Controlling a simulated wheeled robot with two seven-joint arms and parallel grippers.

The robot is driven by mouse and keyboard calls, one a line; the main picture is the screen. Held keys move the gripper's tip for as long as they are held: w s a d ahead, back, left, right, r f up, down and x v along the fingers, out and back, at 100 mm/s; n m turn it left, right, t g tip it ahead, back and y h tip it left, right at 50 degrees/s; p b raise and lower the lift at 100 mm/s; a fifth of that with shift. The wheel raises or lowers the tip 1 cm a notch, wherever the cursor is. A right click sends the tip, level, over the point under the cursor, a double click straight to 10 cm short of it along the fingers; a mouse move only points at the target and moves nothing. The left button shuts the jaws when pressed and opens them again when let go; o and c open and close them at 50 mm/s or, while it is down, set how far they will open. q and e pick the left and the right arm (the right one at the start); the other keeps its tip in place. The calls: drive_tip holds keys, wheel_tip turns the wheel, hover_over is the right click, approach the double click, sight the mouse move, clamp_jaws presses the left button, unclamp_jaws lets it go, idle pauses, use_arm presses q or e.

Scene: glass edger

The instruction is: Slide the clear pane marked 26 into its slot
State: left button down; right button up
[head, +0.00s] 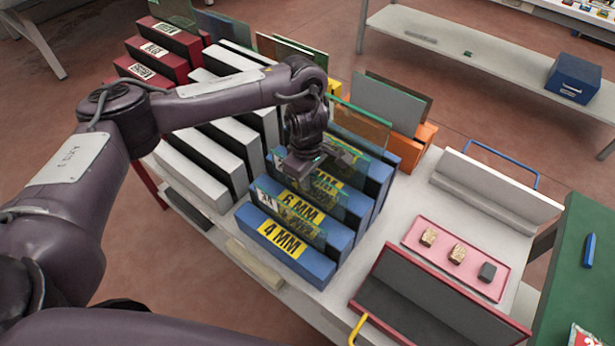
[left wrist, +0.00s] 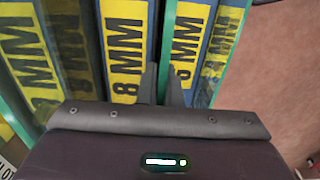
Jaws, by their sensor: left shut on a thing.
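My left gripper (head: 318,160) is over the blue rack (head: 318,268) in the head view, pointing down. In the left wrist view its fingers (left wrist: 163,88) are shut on the upper edge of a clear pane (left wrist: 168,40), seen nearly edge-on as a thin green line between blue dividers with yellow labels, one reading 8 MM. How deep this pane sits in the slot cannot be told, and its mark does not show. Another clear pane (head: 290,212) with a white number tag stands in the front slot, between the 4 MM and 6 MM dividers; its number is hard to read. My right gripper is out of view.
More panes stand close by in the blue rack. A white rack (head: 195,175) and a red rack (head: 150,68) lie to the left, an orange rack (head: 415,140) behind. A pink tray (head: 425,255) and a dark red-edged trough (head: 430,305) are to the right.

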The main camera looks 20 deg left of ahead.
use_arm(q)
drive_tip(key=shift+f+b, duration=0.35)
drive_tip(key=shift+b, duration=0.1)
idle(0.4)
drive_tip(key=c, duration=1.5)
unclamp_jaws()
wheel_tip(320, 180, up, 8)
drive_tip(key=shift+f+p, duration=0.1)
drive_tip(key=shift+p, duration=0.3)
drive_tip(key=shift+s, duration=0.1)
